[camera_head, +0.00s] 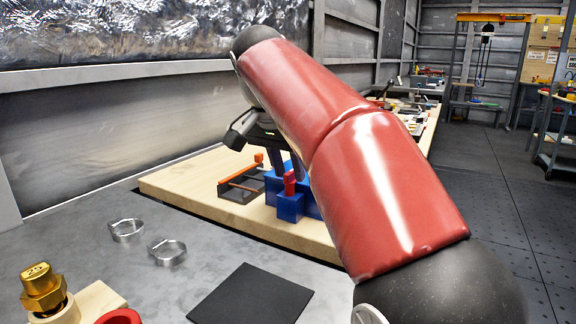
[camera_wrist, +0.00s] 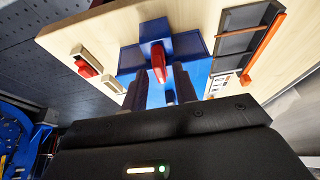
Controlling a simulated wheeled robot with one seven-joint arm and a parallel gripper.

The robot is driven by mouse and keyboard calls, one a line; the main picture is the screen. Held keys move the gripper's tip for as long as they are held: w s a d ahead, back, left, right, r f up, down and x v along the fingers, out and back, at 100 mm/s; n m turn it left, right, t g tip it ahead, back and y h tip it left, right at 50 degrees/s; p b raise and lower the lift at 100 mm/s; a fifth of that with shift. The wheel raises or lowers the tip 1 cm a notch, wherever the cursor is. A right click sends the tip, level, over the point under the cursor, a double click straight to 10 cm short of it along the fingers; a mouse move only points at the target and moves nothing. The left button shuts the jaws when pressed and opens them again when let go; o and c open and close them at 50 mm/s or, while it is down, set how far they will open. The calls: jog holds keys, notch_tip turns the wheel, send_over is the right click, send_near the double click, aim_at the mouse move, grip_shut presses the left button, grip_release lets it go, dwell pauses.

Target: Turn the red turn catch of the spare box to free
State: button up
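The red turn catch (camera_wrist: 161,62) stands on a blue box (camera_wrist: 188,45), which I take for the spare box, in the wrist view. In the head view the catch (camera_head: 290,183) rises upright from a blue block (camera_head: 290,207) on the wooden board. My gripper (camera_wrist: 171,70) points down at the box, its two dark fingers apart with a narrow gap. The catch shows at the fingertips, near the gap; I cannot tell whether a finger touches it. In the head view my red arm hides the box's right part.
A dark tray with an orange bar (camera_head: 240,185) lies left of the box. A pale block with a red part (camera_wrist: 86,67) sits on the board's other side.

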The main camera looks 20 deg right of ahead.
grip_shut()
jog(key=shift+n, duration=0.4)
jog(key=n+y, duration=0.1)
jog(key=n, duration=0.1)
jog(key=shift+s+d+n+t, duration=0.1)
jog(key=shift+n+t, duration=0.3)
jog(key=n+y, duration=0.1)
jog(key=n, duration=0.3)
jog(key=shift+d+t+y, duration=0.1)
jog(key=shift+t+y, duration=0.2)
jog(key=shift+y, duration=0.1)
jog(key=n+y, duration=0.1)
jog(key=n, duration=0.2)
jog(key=n+y, duration=0.1)
jog(key=n, duration=0.1)
jog(key=shift+d+n, duration=0.15)
jog(key=shift+n, duration=0.25)
jog(key=n+g+y, duration=0.1)
jog(key=n, duration=0.3)
jog(key=shift+d, duration=0.1)
jog(key=shift+n+y, duration=0.4)
